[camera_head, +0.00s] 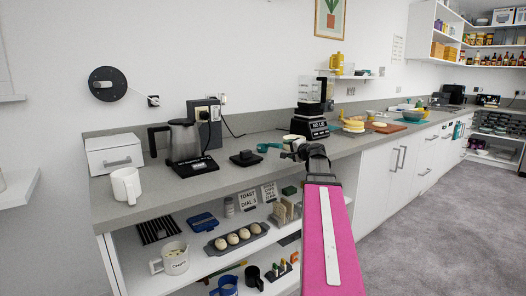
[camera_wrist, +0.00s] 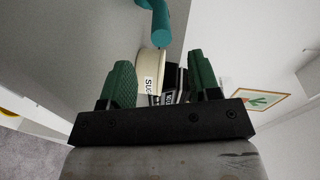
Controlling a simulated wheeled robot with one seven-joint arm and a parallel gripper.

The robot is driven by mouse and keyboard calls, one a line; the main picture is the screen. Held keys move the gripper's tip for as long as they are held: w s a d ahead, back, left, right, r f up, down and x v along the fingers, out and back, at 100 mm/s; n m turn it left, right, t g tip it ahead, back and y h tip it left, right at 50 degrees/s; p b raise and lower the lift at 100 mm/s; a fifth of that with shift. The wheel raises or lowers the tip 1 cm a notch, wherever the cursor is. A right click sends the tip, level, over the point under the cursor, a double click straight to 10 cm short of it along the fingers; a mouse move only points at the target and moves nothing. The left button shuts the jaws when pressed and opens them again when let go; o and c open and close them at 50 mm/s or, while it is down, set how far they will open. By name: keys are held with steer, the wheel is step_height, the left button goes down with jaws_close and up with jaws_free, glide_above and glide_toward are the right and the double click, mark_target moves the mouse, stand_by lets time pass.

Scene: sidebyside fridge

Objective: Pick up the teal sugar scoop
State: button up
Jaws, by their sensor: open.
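The teal sugar scoop (camera_head: 268,146) is on the grey counter side in the head view, just left of my gripper (camera_head: 294,153). In the wrist view, part of the teal scoop (camera_wrist: 160,22) shows at the top edge, and the rest is cut off. My gripper (camera_wrist: 161,82) is open, with its green finger pads apart and nothing held. The scoop is beyond the fingertips, not between them. A cream container (camera_wrist: 151,65) with a partly readable "SUG" label shows beyond and between the fingers, below the scoop in the picture.
A black blender (camera_head: 310,120) stands just behind my gripper. A white mug (camera_head: 126,186) is near the front edge. Open shelves below hold an egg tray (camera_head: 237,238).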

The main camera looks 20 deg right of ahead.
mark_target(278, 146)
steer(key=x, duration=0.9)
steer(key=shift+w, duration=0.15)
jaws_close()
